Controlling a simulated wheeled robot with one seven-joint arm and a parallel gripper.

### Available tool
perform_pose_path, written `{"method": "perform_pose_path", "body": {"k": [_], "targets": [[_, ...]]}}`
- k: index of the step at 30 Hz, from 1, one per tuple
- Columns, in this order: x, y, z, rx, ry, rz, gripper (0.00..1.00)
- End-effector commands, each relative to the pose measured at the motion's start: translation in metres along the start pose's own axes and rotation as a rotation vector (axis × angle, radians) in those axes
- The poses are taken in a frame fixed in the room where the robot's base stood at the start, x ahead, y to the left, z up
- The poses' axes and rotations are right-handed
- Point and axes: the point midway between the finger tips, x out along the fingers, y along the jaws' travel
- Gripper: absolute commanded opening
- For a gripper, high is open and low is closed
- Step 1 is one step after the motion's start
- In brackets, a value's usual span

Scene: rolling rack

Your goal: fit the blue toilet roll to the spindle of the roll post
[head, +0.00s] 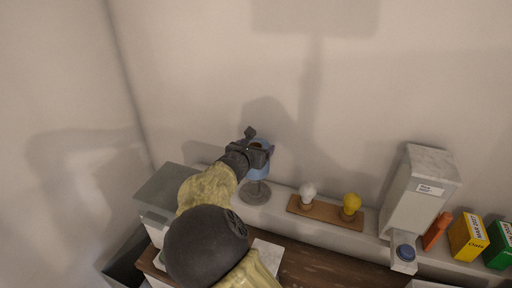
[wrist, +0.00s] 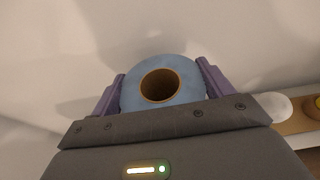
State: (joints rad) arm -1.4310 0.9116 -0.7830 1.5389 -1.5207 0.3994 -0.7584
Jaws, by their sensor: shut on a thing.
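My gripper (head: 258,158) is shut on the blue toilet roll (head: 260,173), with its purple fingers on either side of it. In the wrist view the roll (wrist: 191,84) sits between the fingers, its brown cardboard core facing the camera. No spindle tip shows inside the core. The roll post (head: 254,193) stands on the pale shelf directly below the roll in the head view. Its round grey base and a short bit of stem show. The roll and gripper hide its upper part, so I cannot tell whether the spindle is inside the core.
Right of the post is a wooden board (head: 325,213) with a white bulb (head: 307,190) and a yellow bulb (head: 351,203). Further right stand a tall grey dispenser (head: 412,200), an orange item (head: 437,230), a yellow box (head: 467,238) and a green box (head: 498,246). A wall rises behind.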

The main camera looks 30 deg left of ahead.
Motion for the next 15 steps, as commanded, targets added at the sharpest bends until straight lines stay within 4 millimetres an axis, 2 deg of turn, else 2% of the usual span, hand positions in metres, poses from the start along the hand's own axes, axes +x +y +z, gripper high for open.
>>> {"method": "perform_pose_path", "body": {"k": [1,7,15], "targets": [[0.003,0.0,-0.008,0.001,-0.001,0.0,0.54],[0.007,0.0,-0.023,0.0,-0.001,0.0,0.54],[0.007,-0.002,-0.018,0.002,-0.001,-0.003,0.54]]}}
